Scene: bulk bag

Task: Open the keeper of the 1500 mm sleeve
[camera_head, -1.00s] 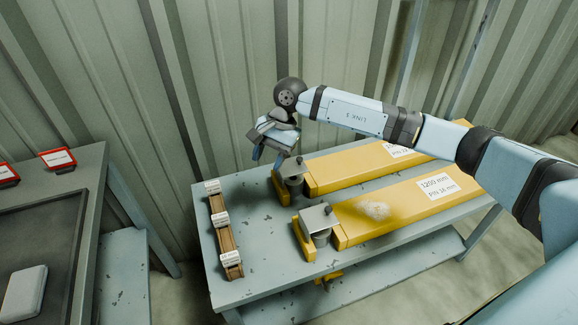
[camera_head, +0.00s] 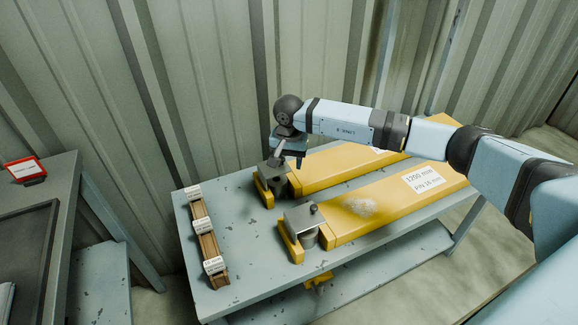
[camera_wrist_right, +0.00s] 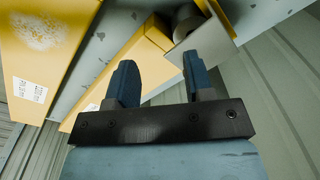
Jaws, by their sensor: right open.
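The rear yellow sleeve (camera_head: 335,160) lies on the bench, its label mostly hidden by my right arm. At its left end is a grey keeper plate (camera_head: 273,176) over a pin, which also shows in the wrist view (camera_wrist_right: 212,42). The front yellow sleeve (camera_head: 395,205) is labelled 1200 mm and has its own grey keeper (camera_head: 301,216). My right gripper (camera_head: 289,157) is just above the rear keeper, pointing down. In the wrist view its open fingers (camera_wrist_right: 160,70) are empty, with the keeper plate beyond them. Contact cannot be told. My left gripper is not in view.
A wooden rack (camera_head: 204,232) with several white labels stands at the bench's left end. Yellow end pieces (camera_head: 290,242) stand beside the sleeves. A second table (camera_head: 62,180) with a red-framed sign (camera_head: 25,170) is at left. A corrugated wall (camera_head: 220,80) rises close behind.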

